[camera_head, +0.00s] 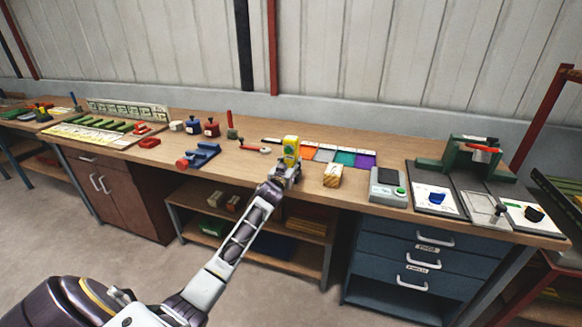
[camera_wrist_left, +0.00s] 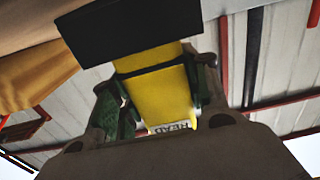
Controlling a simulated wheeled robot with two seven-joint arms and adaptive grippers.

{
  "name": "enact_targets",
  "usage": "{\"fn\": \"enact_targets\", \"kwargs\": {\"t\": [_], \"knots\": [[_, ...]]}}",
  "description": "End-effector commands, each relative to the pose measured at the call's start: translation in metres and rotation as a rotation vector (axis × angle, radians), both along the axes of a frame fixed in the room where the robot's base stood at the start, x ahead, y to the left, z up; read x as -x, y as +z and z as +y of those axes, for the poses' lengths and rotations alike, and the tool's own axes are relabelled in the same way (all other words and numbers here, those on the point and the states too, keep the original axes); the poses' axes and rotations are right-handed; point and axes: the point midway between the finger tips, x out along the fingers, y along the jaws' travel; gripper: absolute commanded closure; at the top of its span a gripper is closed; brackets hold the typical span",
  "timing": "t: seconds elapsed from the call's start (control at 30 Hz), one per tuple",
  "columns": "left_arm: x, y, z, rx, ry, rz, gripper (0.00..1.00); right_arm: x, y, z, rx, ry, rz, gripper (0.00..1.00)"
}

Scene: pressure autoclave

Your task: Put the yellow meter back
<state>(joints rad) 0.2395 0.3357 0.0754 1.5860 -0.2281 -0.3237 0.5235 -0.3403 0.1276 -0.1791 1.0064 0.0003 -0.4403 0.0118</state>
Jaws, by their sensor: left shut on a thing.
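The yellow meter (camera_head: 291,147) is held upright at the tip of my left arm in the head view, over the front half of the wooden bench. My left gripper (camera_head: 287,168) is shut on its lower part. In the left wrist view the yellow body of the meter (camera_wrist_left: 160,96) fills the space between the fingers of my left gripper (camera_wrist_left: 160,105). A dark block shows at its far end and a label with letters at its near end. Whether the meter touches the bench is hard to tell. My right gripper is not in view.
A row of coloured squares (camera_head: 344,157) lies behind and right of the meter. A wooden block (camera_head: 332,176) stands close to its right, then a grey scale (camera_head: 388,186). A blue vise-like tool (camera_head: 199,155) lies to the left. Bare bench (camera_head: 235,165) shows between that tool and my gripper.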

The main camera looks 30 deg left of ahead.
Motion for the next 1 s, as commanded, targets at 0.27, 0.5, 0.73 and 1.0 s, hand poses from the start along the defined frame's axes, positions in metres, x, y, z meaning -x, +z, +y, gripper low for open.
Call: {"fn": "enact_targets", "kwargs": {"t": [0.27, 0.5, 0.73, 1.0], "knots": [[0.000, -0.006, 0.000, -0.001, 0.000, -0.003, 0.90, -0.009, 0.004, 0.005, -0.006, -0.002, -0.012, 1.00], [0.000, -0.008, 0.000, 0.000, 0.000, -0.002, 0.90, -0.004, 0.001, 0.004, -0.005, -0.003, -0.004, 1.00], [0.000, -0.010, 0.000, 0.000, 0.000, -0.001, 0.34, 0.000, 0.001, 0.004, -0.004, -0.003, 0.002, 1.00], [0.000, -0.010, 0.000, 0.000, 0.000, 0.000, 0.33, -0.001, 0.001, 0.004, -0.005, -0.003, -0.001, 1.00]]}}
